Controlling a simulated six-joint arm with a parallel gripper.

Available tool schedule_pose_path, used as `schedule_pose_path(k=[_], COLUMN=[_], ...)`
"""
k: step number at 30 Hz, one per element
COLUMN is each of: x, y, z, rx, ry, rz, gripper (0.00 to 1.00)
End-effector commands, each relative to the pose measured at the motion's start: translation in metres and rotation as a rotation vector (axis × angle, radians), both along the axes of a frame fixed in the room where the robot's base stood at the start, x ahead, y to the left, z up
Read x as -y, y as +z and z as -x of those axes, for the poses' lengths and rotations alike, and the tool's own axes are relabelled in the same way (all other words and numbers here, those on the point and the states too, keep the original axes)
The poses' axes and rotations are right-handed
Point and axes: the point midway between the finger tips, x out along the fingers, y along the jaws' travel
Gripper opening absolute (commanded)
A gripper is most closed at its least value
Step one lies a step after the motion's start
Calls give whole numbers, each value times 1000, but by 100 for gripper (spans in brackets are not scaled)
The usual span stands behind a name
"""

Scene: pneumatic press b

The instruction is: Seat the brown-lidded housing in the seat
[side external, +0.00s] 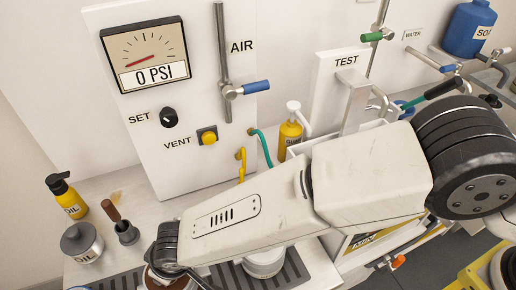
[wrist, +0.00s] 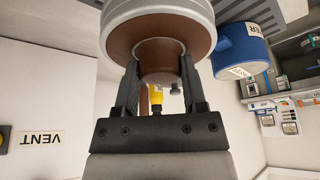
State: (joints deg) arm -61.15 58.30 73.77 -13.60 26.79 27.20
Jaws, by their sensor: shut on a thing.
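The brown-lidded housing (wrist: 160,12) fills the top of the wrist view, a pale grey round body with a brown lid and a central brown knob. My gripper (wrist: 159,68) is shut on the knob, one dark finger on each side. In the side external view my gripper (side external: 168,258) is at the bottom left, and a sliver of the brown lid (side external: 152,279) shows beneath it at the picture's edge. The housing's underside is hidden. I cannot make out the seat for certain in either view.
A white round part (side external: 265,264) stands on a dark ribbed mat (side external: 295,270), partly behind my arm. A grey tin (side external: 82,242), an oil bottle (side external: 67,196) and a brown-handled tool in a dark cup (side external: 126,232) stand to the left. The gauge panel (side external: 185,100) rises behind.

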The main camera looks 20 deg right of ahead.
Motion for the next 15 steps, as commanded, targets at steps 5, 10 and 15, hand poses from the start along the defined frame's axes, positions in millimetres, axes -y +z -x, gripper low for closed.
schedule_pose_path(k=[5,10,15], x=[-1,-1,-1], y=[7,11,16], z=[-1,-1,-1], rx=[2,2,3], ry=[0,1,1], rz=[-3,-3,-4], gripper=[0,0,0])
